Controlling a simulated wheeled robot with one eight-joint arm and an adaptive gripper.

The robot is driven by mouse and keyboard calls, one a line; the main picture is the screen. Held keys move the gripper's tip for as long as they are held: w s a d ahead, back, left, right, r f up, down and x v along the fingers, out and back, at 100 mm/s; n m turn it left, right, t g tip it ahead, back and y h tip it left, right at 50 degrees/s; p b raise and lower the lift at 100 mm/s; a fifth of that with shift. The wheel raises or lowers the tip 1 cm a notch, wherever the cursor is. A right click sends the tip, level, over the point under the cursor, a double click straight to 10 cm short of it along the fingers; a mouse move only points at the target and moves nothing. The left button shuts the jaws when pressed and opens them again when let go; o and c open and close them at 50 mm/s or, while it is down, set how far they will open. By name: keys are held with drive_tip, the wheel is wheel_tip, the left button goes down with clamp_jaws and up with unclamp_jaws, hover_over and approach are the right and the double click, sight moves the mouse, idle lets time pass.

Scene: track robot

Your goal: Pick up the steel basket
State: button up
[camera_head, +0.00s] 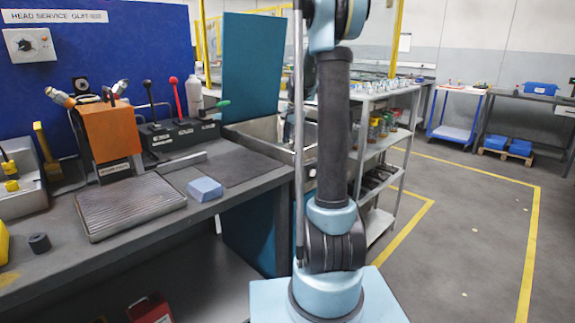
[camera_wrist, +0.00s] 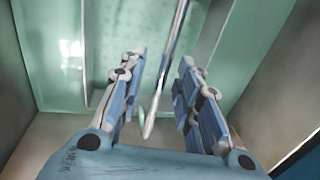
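My gripper (camera_wrist: 160,62) shows in the wrist view with its two blue and grey fingers spread apart. A slim shiny metal rod (camera_wrist: 168,72) runs down from the top edge into the space between the fingers. Its lower end is near the gripper's palm, and I see no finger closed on it. A thin pale green curved piece (camera_wrist: 141,118) is beside the rod's lower end. I cannot tell whether the rod belongs to the steel basket. No basket can be made out for certain in either view. My gripper cannot be made out in the head view.
In the head view, a grey metal basin (camera_head: 262,128) is beyond the workbench (camera_head: 130,240), beside a teal panel (camera_head: 250,65). A shelf rack (camera_head: 381,152) stands behind my arm. Floor at right is open.

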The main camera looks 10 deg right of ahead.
drive_tip(key=shift+f, duration=0.2)
clamp_jaws()
